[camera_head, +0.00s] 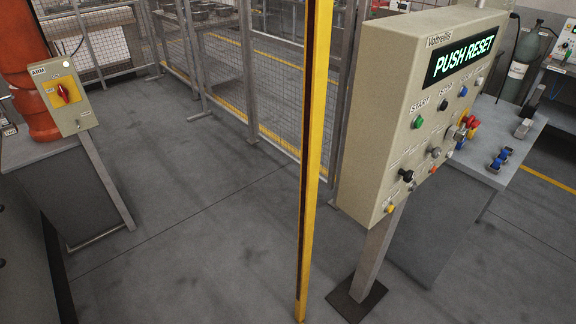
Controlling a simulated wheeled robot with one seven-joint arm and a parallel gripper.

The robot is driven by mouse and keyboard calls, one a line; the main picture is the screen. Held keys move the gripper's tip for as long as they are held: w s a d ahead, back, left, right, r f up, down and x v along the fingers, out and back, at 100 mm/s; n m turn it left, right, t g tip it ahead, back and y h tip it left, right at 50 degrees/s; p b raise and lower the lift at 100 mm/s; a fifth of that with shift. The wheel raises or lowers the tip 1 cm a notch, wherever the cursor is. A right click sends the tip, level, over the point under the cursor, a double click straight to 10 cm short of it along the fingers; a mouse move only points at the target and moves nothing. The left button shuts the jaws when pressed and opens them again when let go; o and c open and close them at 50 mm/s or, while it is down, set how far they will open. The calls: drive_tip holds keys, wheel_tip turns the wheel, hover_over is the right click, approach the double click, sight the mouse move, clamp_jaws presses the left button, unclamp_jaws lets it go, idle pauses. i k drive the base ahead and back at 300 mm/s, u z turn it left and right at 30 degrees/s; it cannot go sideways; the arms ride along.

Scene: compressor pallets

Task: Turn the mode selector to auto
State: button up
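A beige control panel (385,130) stands on a post at the right, seen at an angle. Its lit display (462,60) reads "PUSH RESET". Low on its face are a black selector-like knob (406,175) and a grey one (434,152). Their labels are too small to read, so I cannot tell which is the mode selector or where it points. A green button (418,122), a blue button (463,91) and a red knob on yellow (467,125) also sit on the face. My gripper is not in view.
A yellow post (313,150) stands left of the panel. A mesh fence (270,85) runs behind. At left, a smaller box labelled "ARM" (62,97) has a red rotary switch. A grey table (482,160) holds blue parts at right. The floor between is clear.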

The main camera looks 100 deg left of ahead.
sight(408, 175)
drive_tip(key=u, duration=2.6)
drive_tip(key=i, duration=1)
drive_tip(key=u, duration=2.45)
drive_tip(key=k, duration=0.9)
drive_tip(key=z, duration=1.65)
